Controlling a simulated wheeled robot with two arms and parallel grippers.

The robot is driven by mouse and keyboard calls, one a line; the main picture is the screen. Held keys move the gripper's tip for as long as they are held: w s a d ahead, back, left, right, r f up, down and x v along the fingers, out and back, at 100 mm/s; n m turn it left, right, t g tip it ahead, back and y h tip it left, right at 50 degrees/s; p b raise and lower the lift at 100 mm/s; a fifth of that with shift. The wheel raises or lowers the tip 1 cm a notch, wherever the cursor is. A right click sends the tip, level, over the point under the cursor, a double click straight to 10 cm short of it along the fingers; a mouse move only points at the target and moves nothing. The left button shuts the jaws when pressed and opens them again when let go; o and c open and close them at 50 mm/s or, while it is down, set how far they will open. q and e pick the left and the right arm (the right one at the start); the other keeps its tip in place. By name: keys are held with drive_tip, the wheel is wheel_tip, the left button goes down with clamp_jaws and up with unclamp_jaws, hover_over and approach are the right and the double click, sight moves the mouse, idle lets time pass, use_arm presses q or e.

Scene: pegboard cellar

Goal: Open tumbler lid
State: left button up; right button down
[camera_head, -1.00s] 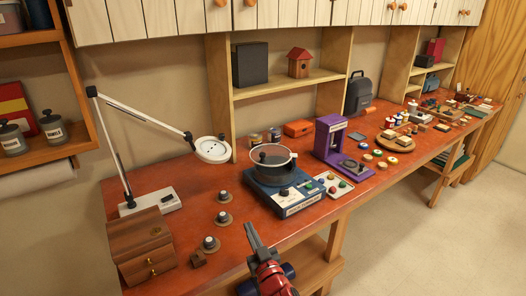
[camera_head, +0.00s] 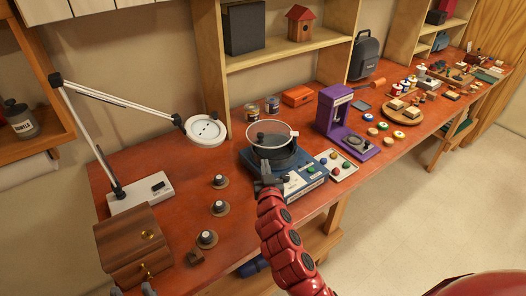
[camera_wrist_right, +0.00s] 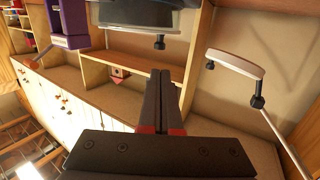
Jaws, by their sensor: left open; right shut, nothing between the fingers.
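The tumbler is a blue base (camera_head: 302,184) with a dark round drum (camera_head: 286,160) on it. A clear round lid (camera_head: 281,131) with a pale rim and dark knob lies over the drum's top. My right gripper (camera_head: 266,178) is at the front left of the tumbler, below the lid, and hides part of the base. In the right wrist view its fingers (camera_wrist_right: 165,76) are together with nothing between them. That view appears upside down, with the lid (camera_wrist_right: 130,24) at the top beyond the fingertips. My left gripper (camera_head: 132,290) shows only its tips at the bottom left edge, open.
A purple machine (camera_head: 328,116) and a button panel (camera_head: 341,166) stand right of the tumbler. Several small knobs (camera_head: 219,207) stand left of it. A ring lamp (camera_head: 205,131) and a wooden box (camera_head: 134,246) are further left.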

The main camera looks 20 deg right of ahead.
drive_tip(key=p, duration=0.3)
approach(260, 138)
drive_tip(key=w, duration=0.2)
drive_tip(key=w+d, duration=0.1)
drive_tip(key=w, duration=0.2)
drive_tip(key=shift+d+f, duration=0.1)
drive_tip(key=shift+f, duration=0.05)
drive_tip(key=shift+w, duration=0.4)
drive_tip(key=shift+w+d, duration=0.15)
drive_tip(key=shift+w, duration=0.3)
drive_tip(key=shift+w, duration=0.1)
